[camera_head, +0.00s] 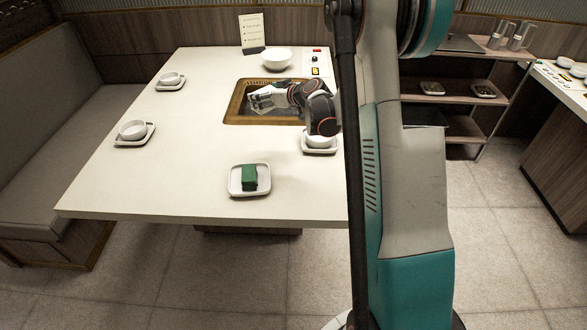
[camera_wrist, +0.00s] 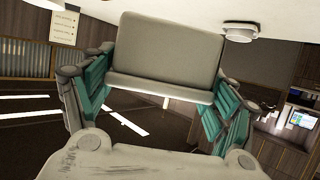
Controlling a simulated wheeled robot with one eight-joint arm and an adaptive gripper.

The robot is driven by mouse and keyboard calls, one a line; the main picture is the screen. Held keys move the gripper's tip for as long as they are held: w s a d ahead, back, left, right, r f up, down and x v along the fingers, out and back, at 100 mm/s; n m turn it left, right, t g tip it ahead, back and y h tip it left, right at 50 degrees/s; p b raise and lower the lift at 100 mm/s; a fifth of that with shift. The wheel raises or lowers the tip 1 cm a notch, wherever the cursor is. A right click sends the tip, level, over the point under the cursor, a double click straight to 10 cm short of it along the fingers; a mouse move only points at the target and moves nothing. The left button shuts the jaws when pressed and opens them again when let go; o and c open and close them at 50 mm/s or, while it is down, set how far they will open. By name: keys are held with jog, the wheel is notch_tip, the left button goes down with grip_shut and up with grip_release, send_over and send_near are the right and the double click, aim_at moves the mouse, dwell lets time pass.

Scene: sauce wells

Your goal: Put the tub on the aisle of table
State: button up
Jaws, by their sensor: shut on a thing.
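My gripper (camera_head: 262,99) is over the wood-framed well (camera_head: 233,108) in the middle of the pale table (camera_head: 190,190). It is shut on a grey, rounded-corner block-like thing, which I take to be the tub (camera_wrist: 168,50). In the wrist view this tub sits between the two teal-sided fingers of my gripper (camera_wrist: 160,92) and fills the upper middle. In the head view the tub is small and partly hidden by the fingers, so I cannot tell whether it is clear of the well.
A white bowl (camera_head: 276,60) and a menu card (camera_head: 252,33) stand at the back. Cups on saucers stand at the left (camera_head: 134,130) and right (camera_head: 319,141). A green cloth (camera_head: 249,177) lies on a small plate near the front edge. The front left tabletop is clear.

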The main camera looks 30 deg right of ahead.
jog(key=shift+w+d, duration=0.25)
jog(key=shift+d, duration=0.25)
jog(key=shift+w+d, duration=0.2)
jog(key=shift+d, duration=0.25)
jog(key=shift+w+d+f, duration=0.2)
jog(key=shift+d+f, duration=0.05)
notch_tip(320, 180, down, 20)
jog(key=b, duration=0.7)
jog(key=shift+r, duration=0.25)
jog(key=o, duration=1.3)
